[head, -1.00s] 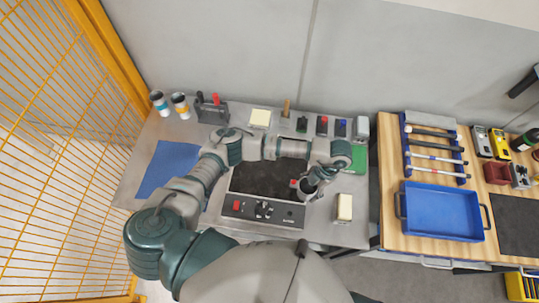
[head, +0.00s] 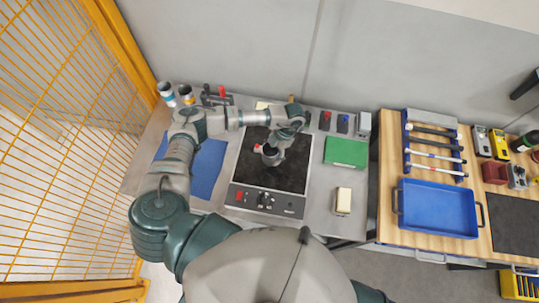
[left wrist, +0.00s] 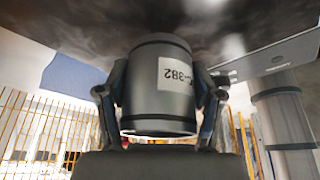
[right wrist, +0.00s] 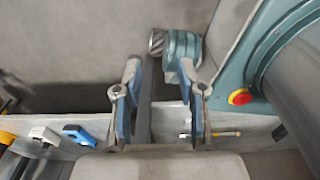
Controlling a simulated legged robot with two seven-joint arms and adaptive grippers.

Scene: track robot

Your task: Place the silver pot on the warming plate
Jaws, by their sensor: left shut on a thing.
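The warming plate is a black square top (head: 290,178) with a grey front panel carrying a red switch and knobs. The silver pot (head: 271,158) is over the middle of the black top in the head view. My left gripper (head: 274,149) is shut on the pot, with its fingers on either side. In the left wrist view the pot (left wrist: 157,102) shows a white label, with the dark top close by; I cannot tell whether they touch. My right gripper (right wrist: 158,85) shows only in the right wrist view, with its fingers apart and nothing gripped.
A blue mat (head: 208,168) lies left of the plate. A green board (head: 346,151) and a cream block (head: 343,201) lie to its right. Several small items and two cups stand along the back. A wooden table with a blue tray (head: 440,207) is at right; a yellow fence stands at left.

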